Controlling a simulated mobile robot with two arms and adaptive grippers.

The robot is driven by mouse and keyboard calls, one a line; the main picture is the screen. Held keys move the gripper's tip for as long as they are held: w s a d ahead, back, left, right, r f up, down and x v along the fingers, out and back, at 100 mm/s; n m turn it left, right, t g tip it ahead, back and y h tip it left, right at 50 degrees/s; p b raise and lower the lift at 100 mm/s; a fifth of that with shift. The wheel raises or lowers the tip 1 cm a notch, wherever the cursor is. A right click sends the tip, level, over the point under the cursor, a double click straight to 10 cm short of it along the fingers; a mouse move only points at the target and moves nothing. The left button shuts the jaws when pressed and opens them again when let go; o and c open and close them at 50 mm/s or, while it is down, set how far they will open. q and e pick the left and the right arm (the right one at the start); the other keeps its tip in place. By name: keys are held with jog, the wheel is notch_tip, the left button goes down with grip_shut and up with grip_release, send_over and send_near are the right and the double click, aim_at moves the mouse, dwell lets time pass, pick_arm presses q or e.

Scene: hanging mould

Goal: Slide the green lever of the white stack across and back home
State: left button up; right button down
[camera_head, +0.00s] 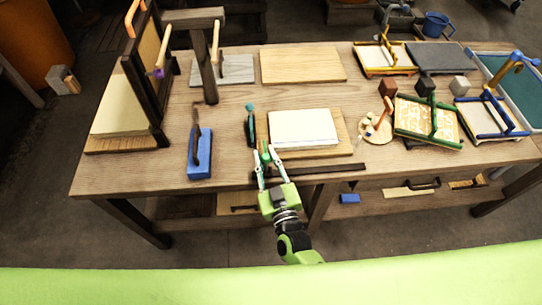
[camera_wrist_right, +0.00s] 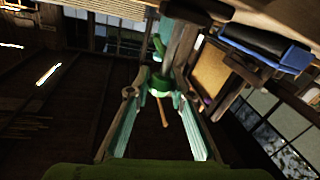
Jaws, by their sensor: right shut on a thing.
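The white stack (camera_head: 303,127) lies flat on a wooden board near the middle front of the bench. The green lever (camera_head: 264,148) is at the stack's front left corner. My right gripper (camera_head: 265,156) reaches up from the front edge, with its fingers around the lever. In the right wrist view the green lever (camera_wrist_right: 159,82) sits between the fingertips of the right gripper (camera_wrist_right: 161,92), which is shut on it. The lever's lower part is partly hidden by the fingers. My left gripper is not in view.
A teal-handled upright tool (camera_head: 250,124) stands close left of the stack. A blue block with a handle (camera_head: 200,155) lies further left. A dark strip (camera_head: 325,170) runs along the front edge. A round palette (camera_head: 375,128) and patterned frame (camera_head: 425,118) are on the right.

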jog(key=shift+a, duration=0.2)
jog(key=c, duration=1.9)
grip_release()
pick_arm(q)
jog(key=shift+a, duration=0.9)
pick_arm(e)
jog(key=shift+o, duration=0.6)
jog(key=shift+a, duration=0.15)
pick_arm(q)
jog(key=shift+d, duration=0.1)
pick_arm(e)
jog(key=shift+s, duration=0.2)
jog(key=shift+s+d+f, duration=0.1)
jog(key=shift+s+d, duration=0.15)
jog(key=shift+s, duration=0.15)
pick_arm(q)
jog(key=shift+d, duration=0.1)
pick_arm(e)
jog(key=v, duration=1)
jog(key=shift+s, duration=0.4)
